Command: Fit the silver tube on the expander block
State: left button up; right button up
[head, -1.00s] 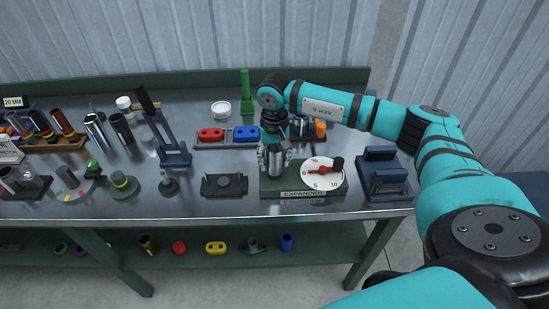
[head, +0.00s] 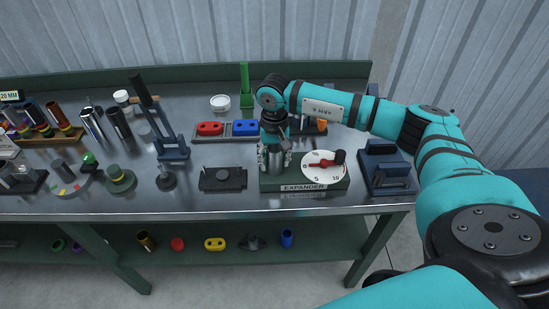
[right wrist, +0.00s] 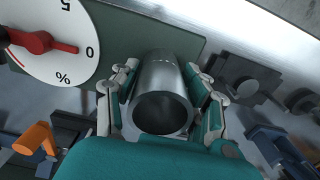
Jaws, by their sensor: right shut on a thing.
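The silver tube (head: 274,164) stands upright at the left part of the dark green expander block (head: 335,184). My right gripper (head: 274,157) comes down from above, shut on the tube with a finger at each side. In the right wrist view the tube (right wrist: 160,75) sits between the fingers of the gripper (right wrist: 162,68), its dark open end toward the camera and its far end over the block (right wrist: 115,38). The tube hides any post beneath it, and I cannot tell whether it is seated. My left gripper is not in view.
A white dial (head: 313,174) with a red pointer is on the block, right of the tube. A blue clamp (head: 389,182) stands further right. A flat dark fixture (head: 222,180) is left of the block, and a tray with red and blue pieces (head: 246,128) is behind.

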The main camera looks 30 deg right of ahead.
jog(key=o, duration=1.1)
jog(key=shift+o, duration=0.2)
jog(key=shift+r, duration=0.1)
notch_tip(320, 180, up, 12)
jog(key=shift+f, duration=0.1)
